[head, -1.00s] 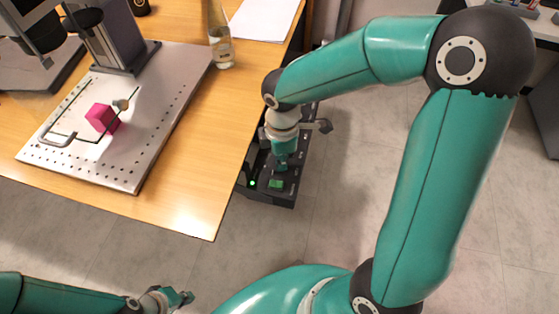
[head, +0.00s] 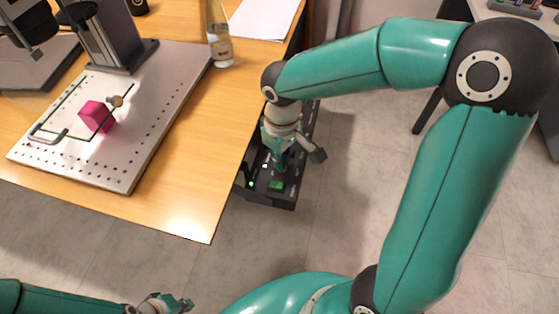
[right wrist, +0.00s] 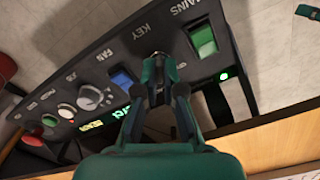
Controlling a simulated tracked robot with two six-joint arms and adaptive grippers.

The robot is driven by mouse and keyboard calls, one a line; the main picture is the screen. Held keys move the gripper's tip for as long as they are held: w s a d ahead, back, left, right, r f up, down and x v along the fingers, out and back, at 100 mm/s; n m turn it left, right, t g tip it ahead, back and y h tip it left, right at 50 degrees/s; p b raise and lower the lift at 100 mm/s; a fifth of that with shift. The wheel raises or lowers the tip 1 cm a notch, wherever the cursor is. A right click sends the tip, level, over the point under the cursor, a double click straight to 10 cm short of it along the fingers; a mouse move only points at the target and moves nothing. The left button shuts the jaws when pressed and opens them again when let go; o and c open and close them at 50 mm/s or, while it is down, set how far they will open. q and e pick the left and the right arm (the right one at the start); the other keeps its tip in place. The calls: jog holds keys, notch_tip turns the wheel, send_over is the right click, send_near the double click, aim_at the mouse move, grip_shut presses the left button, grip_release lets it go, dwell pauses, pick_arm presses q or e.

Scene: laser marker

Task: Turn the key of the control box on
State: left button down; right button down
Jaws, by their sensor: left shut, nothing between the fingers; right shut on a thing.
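The black control box (head: 284,197) hangs beside the right edge of the wooden table in the head view. In the right wrist view its panel (right wrist: 105,62) shows a KEY label and a lit green MAINS switch (right wrist: 202,40). My right gripper (head: 277,168) is over the box, pointing down. In the right wrist view its fingertips (right wrist: 160,72) are shut at the KEY position. The key is mostly hidden between them, so its angle cannot be read. My left gripper (head: 178,303) is shut and empty at the bottom of the head view, away from the box.
Floor right of the box is clear.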

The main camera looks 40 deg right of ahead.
jog(key=shift+s+f+m+b, duration=0.15)
jog(key=shift+m+b, duration=0.2)
jog(key=shift+m, duration=1.25)
jog(key=c, duration=1.3)
grip_release()
jog(key=shift+r, duration=0.75)
notch_tip(320, 180, up, 11)
jog(key=shift+f, duration=0.2)
